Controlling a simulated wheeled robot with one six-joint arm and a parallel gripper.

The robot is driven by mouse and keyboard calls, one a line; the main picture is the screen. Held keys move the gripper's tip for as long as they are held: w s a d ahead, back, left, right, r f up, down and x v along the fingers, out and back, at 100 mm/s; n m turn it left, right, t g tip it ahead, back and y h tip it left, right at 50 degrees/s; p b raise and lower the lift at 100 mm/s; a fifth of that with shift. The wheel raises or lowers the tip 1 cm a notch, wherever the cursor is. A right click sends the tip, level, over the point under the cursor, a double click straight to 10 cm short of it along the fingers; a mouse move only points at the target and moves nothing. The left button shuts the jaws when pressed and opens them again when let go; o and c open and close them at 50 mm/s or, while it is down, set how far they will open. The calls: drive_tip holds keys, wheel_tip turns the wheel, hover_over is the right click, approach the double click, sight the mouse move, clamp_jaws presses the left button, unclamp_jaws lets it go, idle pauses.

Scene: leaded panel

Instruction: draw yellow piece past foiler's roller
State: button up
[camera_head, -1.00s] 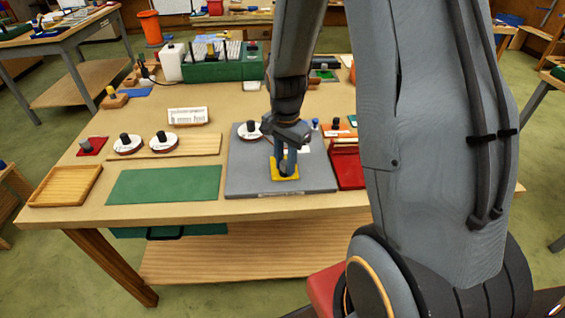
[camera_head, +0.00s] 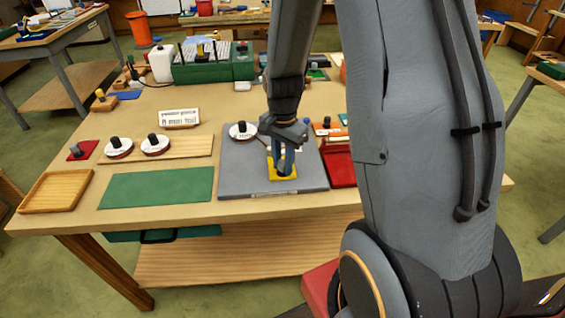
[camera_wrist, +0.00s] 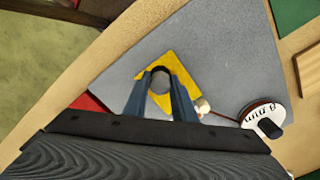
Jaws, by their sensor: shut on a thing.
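The yellow piece (camera_head: 290,174) lies at the grey board (camera_head: 240,181) on the bench. My gripper (camera_head: 282,168) points down over it, shut on a round dark knob at the piece. In the wrist view the yellow piece (camera_wrist: 182,66) shows as a flat plate between and beyond my fingers (camera_wrist: 160,78). A white-topped disc with a dark knob (camera_wrist: 266,115), lettered "mm", sits on the grey board. A small pale cylinder (camera_wrist: 202,104) stands close to the yellow piece; I cannot tell whether it is the foiler's roller. My wrist hides part of the board.
A red tray (camera_head: 338,168) adjoins the board on the right. A green mat (camera_head: 155,188), a wooden tray (camera_head: 55,191) and a plank with two discs (camera_head: 185,151) lie to the left. A green box (camera_head: 205,69) and white jug (camera_head: 160,65) stand behind.

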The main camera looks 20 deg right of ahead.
drive_tip(key=shift+w+a, duration=0.25)
drive_tip(key=shift+a, duration=0.25)
drive_tip(key=shift+w+a, duration=0.1)
drive_tip(key=shift+a, duration=0.2)
drive_tip(key=shift+w+a, duration=0.15)
drive_tip(key=shift+a, duration=0.15)
drive_tip(key=shift+w+a, duration=0.1)
drive_tip(key=shift+a, duration=0.2)
drive_tip(key=shift+w+a, duration=0.1)
drive_tip(key=shift+w+a, duration=0.1)
drive_tip(key=shift+a, duration=0.25)
drive_tip(key=shift+a+p, duration=0.3)
drive_tip(key=shift+w+a, duration=0.15)
drive_tip(key=shift+a, duration=0.2)
drive_tip(key=shift+a, duration=0.3)
